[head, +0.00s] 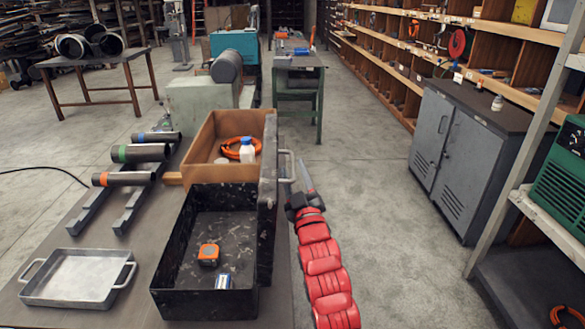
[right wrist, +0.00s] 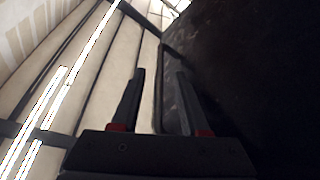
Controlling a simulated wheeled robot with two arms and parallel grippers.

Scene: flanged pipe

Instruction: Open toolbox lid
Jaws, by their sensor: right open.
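The black toolbox (head: 170,262) stands on the table with its inside showing. A tape measure (head: 208,254) and a small can (head: 223,282) lie in it. Its dark lid (head: 267,205) stands about upright along the right side. A light handle (head: 287,165) shows at the lid's far end. My right gripper (head: 299,180) is open just right of the lid, near the handle. In the right wrist view, the dark panel's edge (right wrist: 160,90) shows between the open, empty fingers (right wrist: 160,95); contact cannot be told. My left gripper is out of view.
A brown box (head: 205,145) with an orange coil and a white bottle (head: 247,150) stands behind the toolbox. A metal tray (head: 80,275) and a rack of pipes (head: 130,205) are to the left. Floor right of the table is clear up to a grey cabinet (head: 450,150).

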